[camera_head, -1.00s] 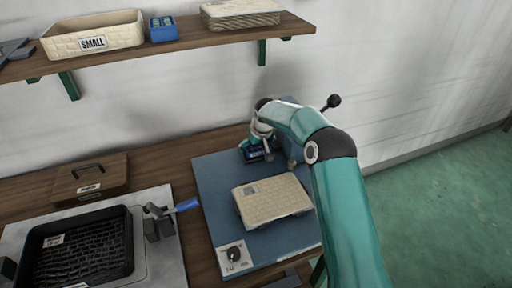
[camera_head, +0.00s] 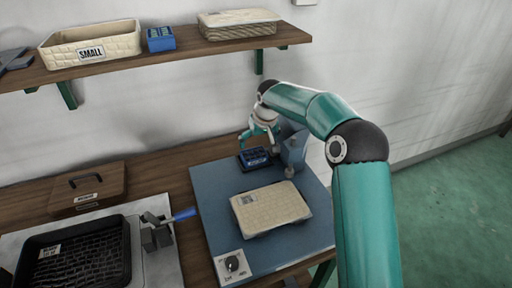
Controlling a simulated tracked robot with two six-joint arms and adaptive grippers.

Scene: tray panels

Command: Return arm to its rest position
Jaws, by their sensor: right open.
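My right arm reaches in from the right, teal with dark joints, bent over the blue-grey board. My right gripper (camera_head: 259,135) is open above a small dark blue box (camera_head: 254,158) at the back of the board. The gripper looks apart from the box, with nothing visible between its fingers. My left gripper is not in view.
The blue-grey board (camera_head: 214,209) carries a cream woven panel (camera_head: 270,206), a dial and a grey bracket (camera_head: 293,151). A black tray (camera_head: 75,252), a blue-handled clamp (camera_head: 158,229) and a brown lidded box (camera_head: 87,190) stand left. A shelf (camera_head: 180,43) with cream trays hangs above.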

